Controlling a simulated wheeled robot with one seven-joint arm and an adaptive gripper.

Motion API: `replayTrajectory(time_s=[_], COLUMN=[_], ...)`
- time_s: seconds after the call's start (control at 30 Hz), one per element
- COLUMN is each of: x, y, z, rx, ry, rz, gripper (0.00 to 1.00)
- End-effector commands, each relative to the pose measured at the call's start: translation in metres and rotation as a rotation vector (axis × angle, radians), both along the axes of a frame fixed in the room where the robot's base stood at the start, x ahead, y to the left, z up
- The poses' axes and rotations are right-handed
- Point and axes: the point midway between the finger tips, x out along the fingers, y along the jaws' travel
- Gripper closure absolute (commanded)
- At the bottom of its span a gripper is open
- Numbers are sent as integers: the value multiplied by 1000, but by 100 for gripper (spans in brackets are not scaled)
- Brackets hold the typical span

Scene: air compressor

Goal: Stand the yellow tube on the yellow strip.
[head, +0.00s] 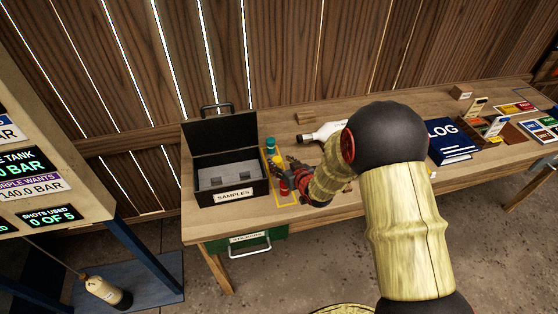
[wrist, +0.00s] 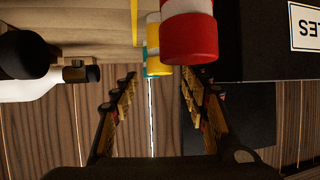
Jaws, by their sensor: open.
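A yellow tube (wrist: 153,35) shows in the wrist view behind a red-capped tube (wrist: 188,38), which hides part of it. In the head view yellow and teal tube parts (head: 270,146) stand beside the sample case, and a red tube (head: 284,188) is nearer the front. A yellow strip (head: 288,205) is marked on the table there; a yellow line also shows in the wrist view (wrist: 134,22). My gripper (wrist: 157,78) is open and empty, close to the tubes. My arm hides part of this area in the head view.
An open black case (head: 232,195) labelled SAMPLES stands left of the tubes. A wooden block (head: 305,118) is farther back. A blue LOG book (head: 450,140) and cards are to the right.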

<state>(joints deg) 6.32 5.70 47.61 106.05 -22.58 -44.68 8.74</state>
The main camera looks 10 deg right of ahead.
Motion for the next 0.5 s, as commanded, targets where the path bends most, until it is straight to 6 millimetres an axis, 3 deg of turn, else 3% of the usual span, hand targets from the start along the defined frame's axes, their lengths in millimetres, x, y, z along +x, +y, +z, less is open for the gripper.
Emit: replayTrajectory(time_s=[0.3,0.5], x=[-57,-78], y=[-12,-16], z=[32,40], rx=[0,0], ry=[-3,-1], rz=[-1,0], gripper=[55,55])
